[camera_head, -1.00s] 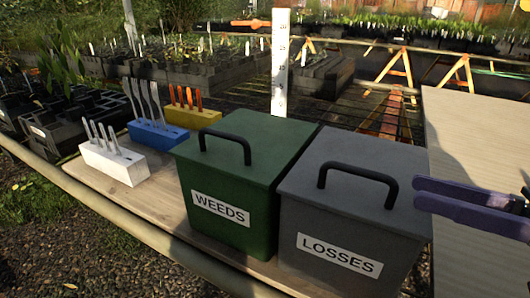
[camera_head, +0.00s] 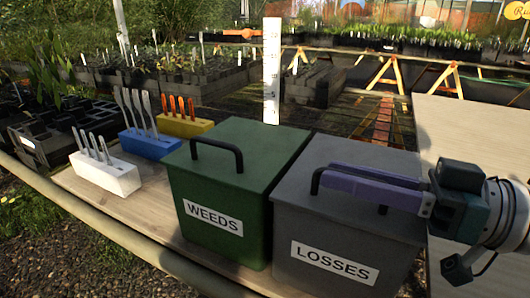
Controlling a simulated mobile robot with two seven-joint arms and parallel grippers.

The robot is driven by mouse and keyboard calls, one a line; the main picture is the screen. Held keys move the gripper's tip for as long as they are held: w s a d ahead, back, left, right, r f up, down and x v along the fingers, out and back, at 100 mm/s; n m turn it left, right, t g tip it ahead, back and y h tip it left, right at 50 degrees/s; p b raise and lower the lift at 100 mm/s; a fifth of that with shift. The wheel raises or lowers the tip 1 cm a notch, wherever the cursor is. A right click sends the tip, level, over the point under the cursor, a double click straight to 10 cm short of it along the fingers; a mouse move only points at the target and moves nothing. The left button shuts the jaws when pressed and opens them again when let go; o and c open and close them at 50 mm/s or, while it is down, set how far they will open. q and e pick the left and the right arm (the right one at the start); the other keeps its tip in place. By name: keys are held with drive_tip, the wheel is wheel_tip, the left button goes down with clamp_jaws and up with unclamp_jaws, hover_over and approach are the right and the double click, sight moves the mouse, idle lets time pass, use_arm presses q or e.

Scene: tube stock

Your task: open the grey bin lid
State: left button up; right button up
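The grey bin (camera_head: 288,240), labelled LOSSES, stands on the wooden bench with its grey lid (camera_head: 350,150) down flat. The lid's black handle (camera_head: 316,181) is partly hidden behind my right gripper's fingers; its near leg shows just below them. My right gripper (camera_head: 328,176) reaches in from the right, its two purple fingers lying along the handle bar. The fingers are close together, and I cannot tell whether they are closed on the bar. My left gripper is not in view.
A green bin (camera_head: 205,240) labelled WEEDS stands close on the left. White (camera_head: 105,177), blue (camera_head: 150,145) and yellow (camera_head: 185,126) blocks holding tags are farther left. A white ruler post (camera_head: 271,75) stands behind. A pale board (camera_head: 465,130) lies at right.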

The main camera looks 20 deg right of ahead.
clamp_jaws()
idle(1.1)
